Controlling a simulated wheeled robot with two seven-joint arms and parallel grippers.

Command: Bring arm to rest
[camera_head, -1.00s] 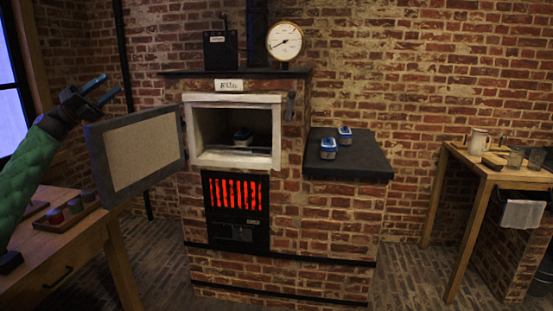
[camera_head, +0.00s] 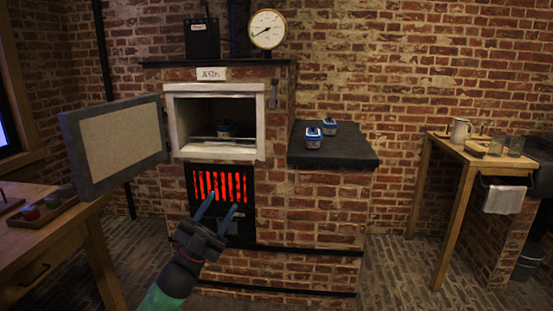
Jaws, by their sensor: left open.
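My left gripper (camera_head: 218,211) is in front of the kiln's lower front, with its two fingers spread apart and nothing between them. Its fingertips overlap the glowing red grate (camera_head: 221,186) in the picture. My left arm (camera_head: 175,283) comes up from the bottom of the view, with a green sleeve. My right gripper is not in view.
The brick kiln has its door (camera_head: 118,147) swung open to the left. A jar (camera_head: 227,130) stands inside the chamber. Two blue-and-white jars (camera_head: 314,138) (camera_head: 329,127) stand on the dark side shelf (camera_head: 358,157). Wooden tables stand left (camera_head: 62,238) and right (camera_head: 447,149).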

